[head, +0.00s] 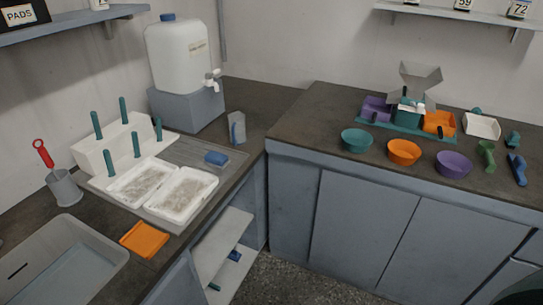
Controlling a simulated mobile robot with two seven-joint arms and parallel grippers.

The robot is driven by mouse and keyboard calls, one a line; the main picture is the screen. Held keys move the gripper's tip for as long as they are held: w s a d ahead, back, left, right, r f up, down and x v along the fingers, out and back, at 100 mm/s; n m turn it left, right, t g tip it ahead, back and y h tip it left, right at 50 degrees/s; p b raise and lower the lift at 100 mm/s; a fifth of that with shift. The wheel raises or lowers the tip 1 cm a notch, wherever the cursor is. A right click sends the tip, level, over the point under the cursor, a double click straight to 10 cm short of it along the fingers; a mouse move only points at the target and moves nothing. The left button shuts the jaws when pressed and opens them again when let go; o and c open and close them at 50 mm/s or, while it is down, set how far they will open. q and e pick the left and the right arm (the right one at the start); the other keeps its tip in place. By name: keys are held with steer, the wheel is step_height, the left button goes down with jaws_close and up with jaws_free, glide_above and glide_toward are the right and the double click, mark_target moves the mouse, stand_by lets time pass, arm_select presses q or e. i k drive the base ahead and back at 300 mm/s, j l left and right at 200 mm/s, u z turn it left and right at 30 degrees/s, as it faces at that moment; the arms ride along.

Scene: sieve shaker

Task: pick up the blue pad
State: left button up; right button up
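A small blue block-like pad (216,158) lies on the grey mat (236,172) on the left counter, at the mat's back right. It is just behind the right one of two white trays and looks apart from it. Neither of my grippers shows in the head view.
Two white trays (181,212) with grainy contents and a white rack (95,158) with teal handles stand left of the pad. A grey holder (237,128) and a water jug (180,55) stand behind. An orange tray (145,240) lies in front. Bowls (404,152) line the right counter.

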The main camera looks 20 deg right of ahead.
mark_target(213, 158)
steer(key=u, duration=1.4)
steer(key=z, duration=1.5)
steer(key=l+u, duration=0.15)
steer(key=u, duration=0.25)
steer(key=l+u, duration=0.15)
steer(key=u, duration=0.3)
steer(key=l+u, duration=0.2)
steer(key=u, duration=0.2)
steer(key=l+u, duration=0.2)
steer(key=u, duration=0.2)
steer(key=k+l+u, duration=0.15)
steer(key=l, duration=0.2)
steer(key=l+u, duration=0.2)
steer(key=l, duration=0.15)
steer(key=k+l+u, duration=0.15)
steer(key=l, duration=0.15)
